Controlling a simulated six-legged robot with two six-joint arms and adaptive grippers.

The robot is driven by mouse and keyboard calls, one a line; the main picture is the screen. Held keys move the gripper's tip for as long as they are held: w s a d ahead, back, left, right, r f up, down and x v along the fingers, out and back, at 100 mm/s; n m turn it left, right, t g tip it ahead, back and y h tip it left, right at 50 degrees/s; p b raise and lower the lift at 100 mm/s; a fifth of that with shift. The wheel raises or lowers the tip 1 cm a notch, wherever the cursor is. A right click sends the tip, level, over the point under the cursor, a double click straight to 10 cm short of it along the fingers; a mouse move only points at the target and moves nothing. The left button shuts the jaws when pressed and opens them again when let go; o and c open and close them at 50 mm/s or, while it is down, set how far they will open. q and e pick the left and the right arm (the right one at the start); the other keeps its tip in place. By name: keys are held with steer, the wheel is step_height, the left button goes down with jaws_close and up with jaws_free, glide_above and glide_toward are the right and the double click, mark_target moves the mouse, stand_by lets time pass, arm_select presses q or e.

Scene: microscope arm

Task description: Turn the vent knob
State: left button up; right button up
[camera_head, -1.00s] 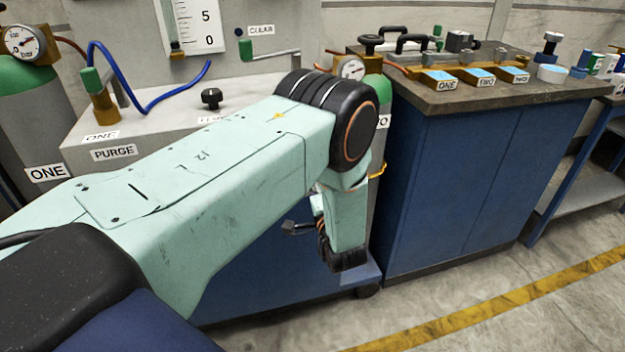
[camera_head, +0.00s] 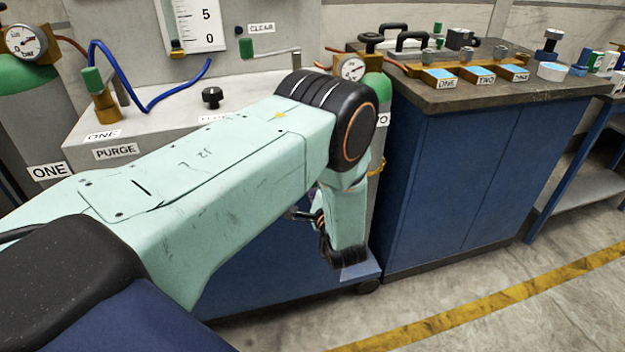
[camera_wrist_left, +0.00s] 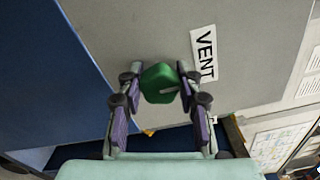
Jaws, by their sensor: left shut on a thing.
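The green vent knob (camera_wrist_left: 160,84) sits on the grey panel beside the VENT label (camera_wrist_left: 203,54) in the left wrist view. My left gripper (camera_wrist_left: 160,78) has one finger on each side of the knob and is shut on it. In the head view my own arm hides the knob and the VENT label, and only a small part of the left gripper shows below the arm's elbow. My right gripper is in neither view.
The grey PURGE panel (camera_head: 85,155) carries a black knob (camera_head: 212,97) and a blue hose (camera_head: 150,108). A blue cabinet (camera_head: 470,180) with a dark top stands to the right. A gauge (camera_head: 352,68) is close behind my arm.

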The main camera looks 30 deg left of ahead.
arm_select(q)
steer(key=o, duration=1.2)
steer(key=v, duration=1.2)
steer(key=shift+s, duration=0.1)
